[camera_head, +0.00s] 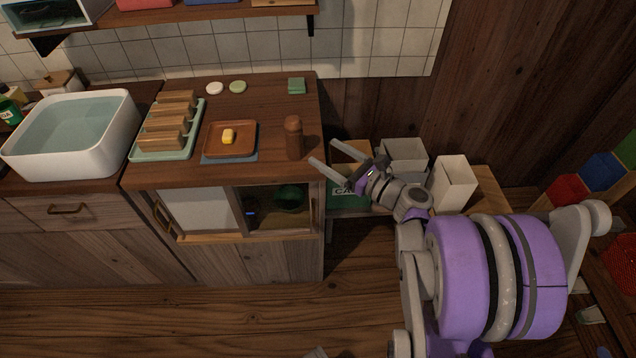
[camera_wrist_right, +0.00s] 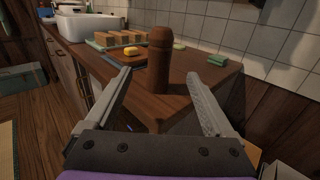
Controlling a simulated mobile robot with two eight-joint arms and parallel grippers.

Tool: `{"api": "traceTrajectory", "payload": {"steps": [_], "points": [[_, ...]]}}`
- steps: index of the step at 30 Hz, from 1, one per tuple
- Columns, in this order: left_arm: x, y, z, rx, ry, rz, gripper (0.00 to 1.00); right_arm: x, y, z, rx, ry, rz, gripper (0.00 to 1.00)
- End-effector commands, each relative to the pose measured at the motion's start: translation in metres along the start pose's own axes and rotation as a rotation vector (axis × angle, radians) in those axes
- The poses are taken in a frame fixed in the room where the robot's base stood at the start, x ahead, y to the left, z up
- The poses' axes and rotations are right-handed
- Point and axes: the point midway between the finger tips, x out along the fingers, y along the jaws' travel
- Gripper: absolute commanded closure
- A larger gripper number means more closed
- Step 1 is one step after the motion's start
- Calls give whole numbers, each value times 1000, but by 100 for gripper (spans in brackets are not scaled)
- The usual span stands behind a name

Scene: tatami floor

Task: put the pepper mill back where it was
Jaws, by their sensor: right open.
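The brown wooden pepper mill (camera_head: 293,138) stands upright on the wooden counter (camera_head: 265,100), near its right front corner. It also shows in the right wrist view (camera_wrist_right: 160,60), between and beyond the two fingers. My right gripper (camera_head: 322,152) is open and empty, just to the right of the mill and apart from it. In the right wrist view the open fingers (camera_wrist_right: 157,85) point toward the mill. My left gripper does not show in either view.
Left of the mill are a brown tray (camera_head: 211,142) with a yellow block (camera_head: 228,136) and a green rack (camera_head: 145,155) of wooden pieces. A green sponge (camera_head: 297,86) lies behind. White bins (camera_head: 453,183) stand right of the counter. The counter between mill and sponge is clear.

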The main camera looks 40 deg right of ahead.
Motion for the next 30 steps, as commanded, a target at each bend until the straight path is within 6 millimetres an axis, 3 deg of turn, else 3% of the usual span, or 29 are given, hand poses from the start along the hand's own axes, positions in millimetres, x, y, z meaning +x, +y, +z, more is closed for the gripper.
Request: {"api": "traceTrajectory", "payload": {"steps": [2,5,8,10,12,15,18,24,30], "points": [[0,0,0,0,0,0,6,0,3,-1,-10,6,5,12],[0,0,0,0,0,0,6,6,23,-7,-100,62,49,12],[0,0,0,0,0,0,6,11,69,-24,-322,179,162,12],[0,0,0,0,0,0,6,8,110,-40,-552,274,288,12],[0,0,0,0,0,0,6,-3,150,-59,-816,356,444,12],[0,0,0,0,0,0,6,-32,192,-82,-1205,430,689,12],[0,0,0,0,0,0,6,-67,218,-100,-1593,448,951,12],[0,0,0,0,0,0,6,-124,227,-114,-2221,372,1406,12],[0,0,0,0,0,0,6,-145,220,-114,-2494,301,1621,12]]}}
